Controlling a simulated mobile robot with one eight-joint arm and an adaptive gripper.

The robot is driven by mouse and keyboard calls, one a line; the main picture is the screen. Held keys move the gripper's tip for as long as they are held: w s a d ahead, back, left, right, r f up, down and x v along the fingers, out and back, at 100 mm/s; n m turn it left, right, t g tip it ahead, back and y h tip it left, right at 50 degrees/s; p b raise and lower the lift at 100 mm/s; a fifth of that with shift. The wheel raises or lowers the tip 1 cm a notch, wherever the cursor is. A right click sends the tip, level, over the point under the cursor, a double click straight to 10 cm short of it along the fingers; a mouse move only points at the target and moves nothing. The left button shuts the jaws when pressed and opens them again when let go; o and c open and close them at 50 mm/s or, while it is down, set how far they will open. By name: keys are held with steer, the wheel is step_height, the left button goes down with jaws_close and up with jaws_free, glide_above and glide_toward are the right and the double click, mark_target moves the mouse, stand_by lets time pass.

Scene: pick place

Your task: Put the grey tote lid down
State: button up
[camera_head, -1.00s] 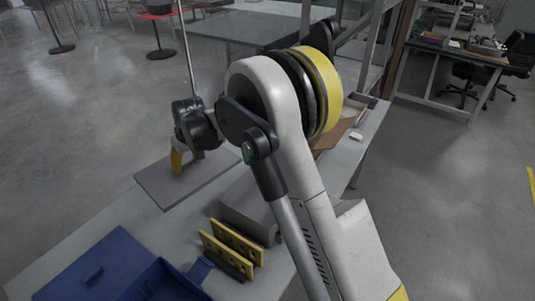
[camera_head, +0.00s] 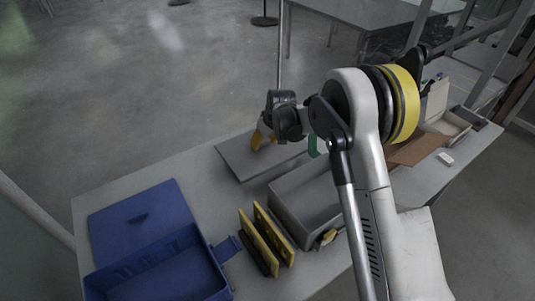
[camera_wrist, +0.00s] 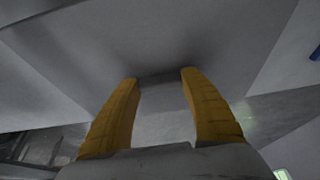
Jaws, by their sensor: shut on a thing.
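The grey tote lid (camera_head: 243,166) is a flat panel near the table's far edge. My gripper (camera_head: 262,138) is above it with yellow fingers shut on its raised grip. In the wrist view the fingertips (camera_wrist: 160,77) close around a dark bar on the lid's grey surface (camera_wrist: 165,35). The lid looks roughly level; I cannot tell whether it touches the table. The open grey tote (camera_head: 285,216) stands just in front and to the right of the lid, partly hidden by my arm.
An open blue tote (camera_head: 215,270) and a flat blue lid (camera_head: 125,238) are at the left front. Yellow-and-black upright pieces (camera_head: 262,235) stand between the totes. Cardboard (camera_head: 415,148) and boxes are at the right. The grey table (camera_head: 195,180) is bare left of the lid.

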mark_target(266, 147)
steer(key=shift+f+b, duration=0.75)
steer(key=shift+f, duration=1.55)
steer(key=shift+f, duration=0.2)
steer(key=o, duration=1.3)
steer(key=shift+r, duration=0.15)
steer(key=shift+d+r, duration=0.1)
steer(key=shift+r, duration=0.2)
steer(key=p+v, duration=0.3)
steer(key=v, duration=0.8)
steer(key=shift+s+d+r+p, duration=0.1)
steer(key=shift+s+r+p, duration=0.05)
steer(key=shift+r+p, duration=0.25)
